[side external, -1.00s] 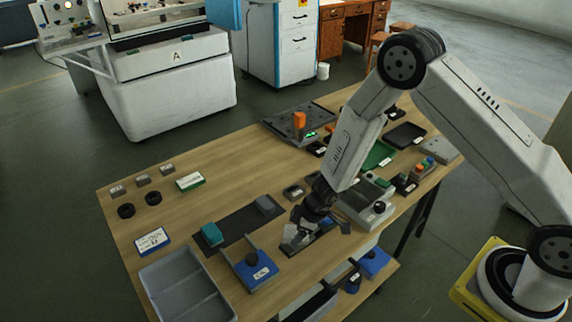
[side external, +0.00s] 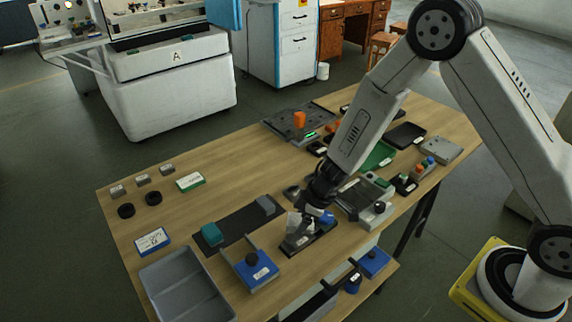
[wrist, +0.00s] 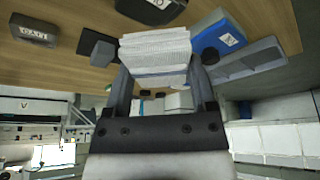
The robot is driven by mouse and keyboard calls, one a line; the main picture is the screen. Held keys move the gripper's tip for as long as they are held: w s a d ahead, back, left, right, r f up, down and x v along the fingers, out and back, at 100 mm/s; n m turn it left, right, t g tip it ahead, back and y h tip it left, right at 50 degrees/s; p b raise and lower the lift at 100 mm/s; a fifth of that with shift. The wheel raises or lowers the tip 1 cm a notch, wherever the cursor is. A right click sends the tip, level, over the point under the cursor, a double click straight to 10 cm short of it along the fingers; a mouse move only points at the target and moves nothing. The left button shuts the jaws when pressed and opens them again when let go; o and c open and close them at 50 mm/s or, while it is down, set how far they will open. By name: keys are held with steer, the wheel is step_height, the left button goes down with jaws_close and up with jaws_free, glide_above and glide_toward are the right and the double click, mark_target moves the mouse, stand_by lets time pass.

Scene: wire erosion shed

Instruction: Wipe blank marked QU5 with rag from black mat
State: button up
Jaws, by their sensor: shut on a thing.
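My gripper (side external: 308,212) is low over the front middle of the table, shut on a pale folded cloth, the rag (side external: 295,222). In the wrist view the rag (wrist: 155,50) is white and ribbed, between my fingers (wrist: 160,88). A dark tray or mat (side external: 322,241) with a white label lies just below; contact is unclear. A longer black mat (side external: 238,225) lies to the left, with a grey block (side external: 265,204) and a teal piece (side external: 212,234) on it. A labelled dark block (wrist: 33,30) shows in the wrist view. I cannot read QU5 on any block.
Several small grey labelled blocks (side external: 142,180) stand at far left. Fixtures crowd the right; the table's back left middle is clear.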

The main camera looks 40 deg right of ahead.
steer(key=shift+r, duration=1)
steer(key=shift+a, duration=0.1)
